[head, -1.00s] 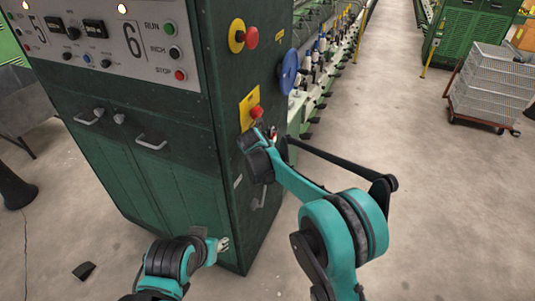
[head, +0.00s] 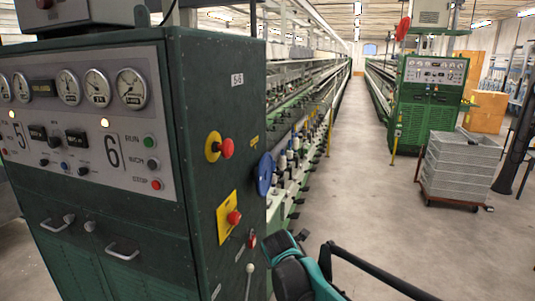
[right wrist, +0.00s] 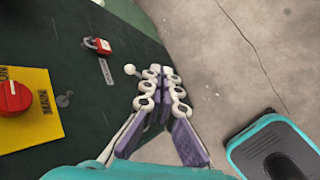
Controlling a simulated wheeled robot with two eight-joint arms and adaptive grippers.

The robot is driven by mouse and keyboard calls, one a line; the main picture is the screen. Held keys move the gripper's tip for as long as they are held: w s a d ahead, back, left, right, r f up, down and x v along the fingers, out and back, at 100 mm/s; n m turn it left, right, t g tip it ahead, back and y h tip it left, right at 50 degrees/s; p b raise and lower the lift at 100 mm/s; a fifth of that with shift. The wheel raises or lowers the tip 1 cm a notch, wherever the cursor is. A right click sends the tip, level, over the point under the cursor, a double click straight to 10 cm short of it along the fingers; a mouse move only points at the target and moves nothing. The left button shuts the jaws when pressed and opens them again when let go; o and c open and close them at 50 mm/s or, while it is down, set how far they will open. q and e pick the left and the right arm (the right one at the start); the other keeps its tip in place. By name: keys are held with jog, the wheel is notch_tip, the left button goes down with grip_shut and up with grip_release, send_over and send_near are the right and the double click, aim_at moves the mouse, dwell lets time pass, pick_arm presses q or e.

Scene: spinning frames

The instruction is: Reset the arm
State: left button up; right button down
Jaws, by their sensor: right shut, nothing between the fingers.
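My right gripper (right wrist: 162,85) shows in the right wrist view with its two fingers together, nothing between them, beside the side of the green cabinet (right wrist: 80,130). A white ball knob (right wrist: 130,69) is just left of its fingertips; I cannot tell if they touch. In the head view my teal right arm (head: 283,262) reaches up from the bottom beside the cabinet (head: 212,120), and its fingers are hidden. A lever with a pale ball top (head: 249,268) shows on the cabinet's side. My left gripper is in neither view.
The cabinet's side carries a red knob on a yellow plate (head: 228,218), a red button (head: 227,148) and a blue wheel (head: 265,174). A red padlock (right wrist: 98,45) hangs near my right gripper. A cart of grey crates (head: 455,165) stands right. The aisle floor (head: 350,150) is clear.

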jog(key=s+d+m, duration=0.5)
jog(key=s+m, duration=0.1)
jog(key=s, duration=0.2)
jog(key=s+d+m, duration=0.5)
jog(key=s+m, duration=0.1)
jog(key=s, duration=0.2)
jog(key=s+d+f+m, duration=0.1)
jog(key=s+f+m, duration=0.1)
jog(key=s+m, duration=0.3)
jog(key=s+d+f+m+y, duration=0.1)
jog(key=s+d+f+m, duration=0.1)
jog(key=s+m, duration=0.4)
jog(key=s+f, duration=0.1)
jog(key=s, duration=0.1)
jog(key=shift+s+g, duration=0.3)
jog(key=shift+f, duration=0.1)
